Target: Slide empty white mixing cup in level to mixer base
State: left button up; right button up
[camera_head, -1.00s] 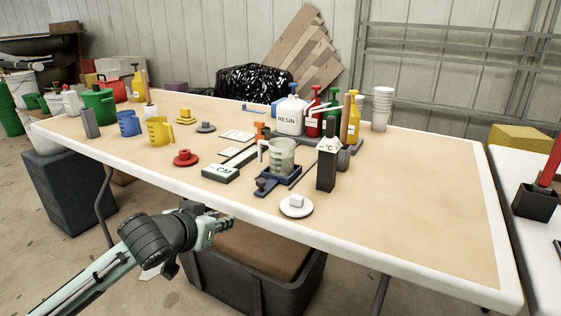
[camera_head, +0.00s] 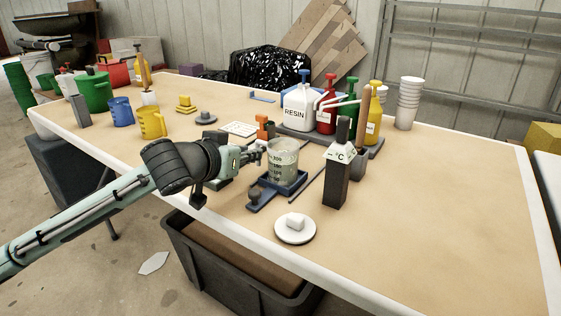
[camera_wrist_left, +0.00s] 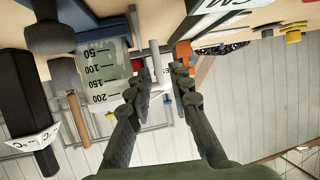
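A translucent, whitish graduated cup (camera_head: 283,160) stands upright at the blue mixer base (camera_head: 262,192) on the table. I cannot tell whether it is seated, and its contents are unclear. In the left wrist view the cup (camera_wrist_left: 105,72) appears left of my fingers, with its scale facing me and its pale upright handle (camera_wrist_left: 154,60) in line with the gap between the fingertips. My left gripper (camera_head: 258,155) is at the cup's handle side. Its fingers (camera_wrist_left: 160,82) are apart, with no clear contact on the handle. My right gripper is out of view.
A black block with a °C label (camera_head: 336,182) stands close right of the cup. A white dish with a pale block (camera_head: 295,228) is in front. The resin bottle (camera_head: 297,112) and coloured bottles stand behind. The right part of the table is clear.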

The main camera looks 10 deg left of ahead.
pick_arm(q)
jog(key=x, duration=0.5)
jog(key=shift+d+r, duration=0.15)
grip_shut()
